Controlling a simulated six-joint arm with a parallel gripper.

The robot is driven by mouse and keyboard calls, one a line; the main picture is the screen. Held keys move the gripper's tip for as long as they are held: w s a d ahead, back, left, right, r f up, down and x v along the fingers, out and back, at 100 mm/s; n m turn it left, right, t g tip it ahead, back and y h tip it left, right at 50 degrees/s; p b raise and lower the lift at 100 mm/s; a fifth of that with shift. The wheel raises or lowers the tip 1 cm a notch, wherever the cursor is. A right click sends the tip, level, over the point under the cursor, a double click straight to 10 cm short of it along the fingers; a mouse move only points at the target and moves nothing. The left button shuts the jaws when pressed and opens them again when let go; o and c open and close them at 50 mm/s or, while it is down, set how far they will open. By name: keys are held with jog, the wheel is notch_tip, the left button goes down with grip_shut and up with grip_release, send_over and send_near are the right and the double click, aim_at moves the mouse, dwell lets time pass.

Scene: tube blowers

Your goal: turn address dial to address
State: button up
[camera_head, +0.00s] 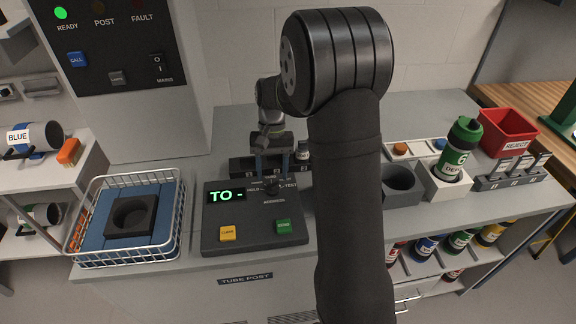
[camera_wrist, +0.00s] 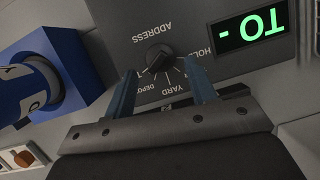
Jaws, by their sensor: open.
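The address dial (camera_head: 270,187) is a small dark round knob on the dark console (camera_head: 212,240). In the wrist view the dial (camera_wrist: 158,58) has white tick marks around it and upside-down labels, among them HOLD, YARD and DEPOT, with ADDRESS printed beside it. Which mark it points at is unclear. The display (camera_head: 226,196) reads "TO -" in green, and it also shows upside down in the wrist view (camera_wrist: 250,29). My gripper (camera_wrist: 160,68) is open, its two blue fingers on either side of the dial, with gaps visible. In the head view my gripper (camera_head: 272,168) is over the console's back part.
A yellow button (camera_head: 228,233) and a green button (camera_head: 284,226) sit on the console's front. A wire basket (camera_head: 81,238) stands at left. A grey holder (camera_head: 400,187) and a green-capped carrier (camera_head: 457,145) stand at right. A blue block (camera_wrist: 82,65) is near in the wrist view.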

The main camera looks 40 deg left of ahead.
aim_at(274, 185)
notch_tip(274, 185, up, 15)
jog(key=s+d+n+t+y, duration=0.1)
jog(key=n+t+y, duration=0.15)
jog(key=n, duration=0.55)
jog(key=shift+t, duration=0.35)
notch_tip(274, 185, down, 18)
jog(key=shift+d+r, duration=0.15)
jog(key=shift+r, duration=0.05)
jog(key=c, duration=1)
jog(key=shift+o, duration=0.2)
jog(key=shift+m, duration=1.5)
jog(key=o, duration=1)
jog(key=shift+c, duration=0.2)
jog(key=shift+r, duration=0.15)
